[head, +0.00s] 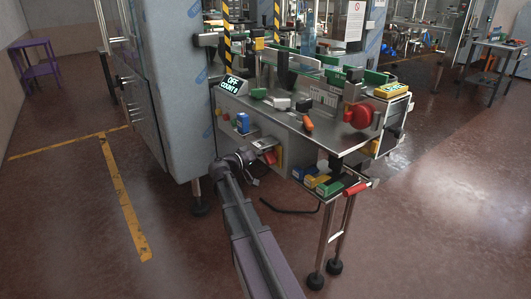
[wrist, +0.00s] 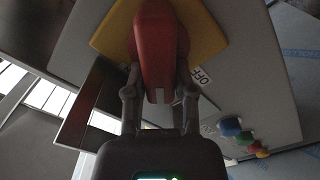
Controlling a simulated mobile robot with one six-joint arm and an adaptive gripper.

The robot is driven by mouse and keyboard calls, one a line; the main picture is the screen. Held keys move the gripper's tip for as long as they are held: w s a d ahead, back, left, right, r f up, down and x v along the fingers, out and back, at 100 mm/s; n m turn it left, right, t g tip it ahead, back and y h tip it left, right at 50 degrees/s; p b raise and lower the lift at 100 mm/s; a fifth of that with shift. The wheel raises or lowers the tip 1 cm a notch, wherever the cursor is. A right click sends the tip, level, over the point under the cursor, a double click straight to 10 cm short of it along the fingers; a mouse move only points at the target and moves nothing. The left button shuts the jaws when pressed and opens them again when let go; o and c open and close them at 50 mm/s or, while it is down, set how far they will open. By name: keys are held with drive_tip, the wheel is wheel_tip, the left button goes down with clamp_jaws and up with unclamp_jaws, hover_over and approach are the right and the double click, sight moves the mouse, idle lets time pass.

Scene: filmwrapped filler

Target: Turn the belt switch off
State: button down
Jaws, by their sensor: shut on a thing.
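The belt switch is a red rotary handle (wrist: 158,45) on a yellow plate (wrist: 112,32) in the wrist view. Its white stripe points toward the bottom of that picture. A white label reading OFF (wrist: 203,77) is to the right of the handle. My gripper (wrist: 158,78) is shut on the handle, one finger on each side. In the head view the red handle (head: 270,157) and yellow plate (head: 278,154) are on the machine's front panel, partly hidden by my gripper (head: 263,155).
A display (head: 231,84) above reads OFF and COUNT 0. Blue, green and red buttons (wrist: 230,127) are on the same panel. A shelf with coloured boxes (head: 326,185) and a red-handled tool (head: 356,188) juts out to the right. A black cable (head: 290,211) hangs below. The floor in front is clear.

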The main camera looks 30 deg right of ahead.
drive_tip(key=n, duration=0.4)
drive_tip(key=shift+w+f+n+b, duration=0.2)
drive_tip(key=shift+f+n+b, duration=0.1)
drive_tip(key=shift+f, duration=0.05)
drive_tip(key=shift+f+n, duration=0.15)
drive_tip(key=shift+n, duration=0.8)
drive_tip(key=shift+f+n, duration=0.1)
drive_tip(key=shift+n, duration=0.85)
drive_tip(key=shift+c, duration=2.2)
unclamp_jaws()
drive_tip(key=shift+a, duration=0.1)
drive_tip(key=a, duration=1.1)
drive_tip(key=shift+s+a, duration=0.2)
drive_tip(key=shift+a, duration=0.15)
